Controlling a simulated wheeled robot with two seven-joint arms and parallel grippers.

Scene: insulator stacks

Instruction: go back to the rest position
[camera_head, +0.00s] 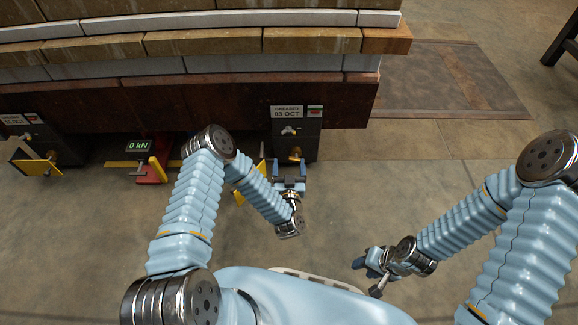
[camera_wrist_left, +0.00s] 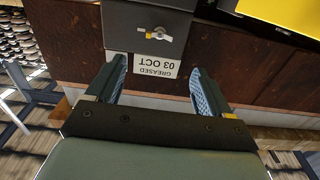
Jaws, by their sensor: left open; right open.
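My left gripper (camera_head: 289,172) is open and empty in the head view, just in front of a dark grey box (camera_head: 309,142). The box has a label reading "GREASED 03 OCT" (camera_head: 287,111), a small silver valve and a brass fitting (camera_head: 296,154). In the left wrist view the two fingers of the left gripper (camera_wrist_left: 157,68) stand apart, with the upside-down label (camera_wrist_left: 156,66) showing between them. Whether the fingers touch the box cannot be told. My right gripper (camera_head: 364,263) is open and empty over bare floor at the lower right.
A layered stack (camera_head: 200,42) on a rusty beam (camera_head: 345,101) spans the back. A red device with a "0 kN" display (camera_head: 138,146) and another grey box with a yellow lever (camera_head: 38,168) stand at left. The floor at right (camera_head: 430,165) is clear; a dark stand leg is far right.

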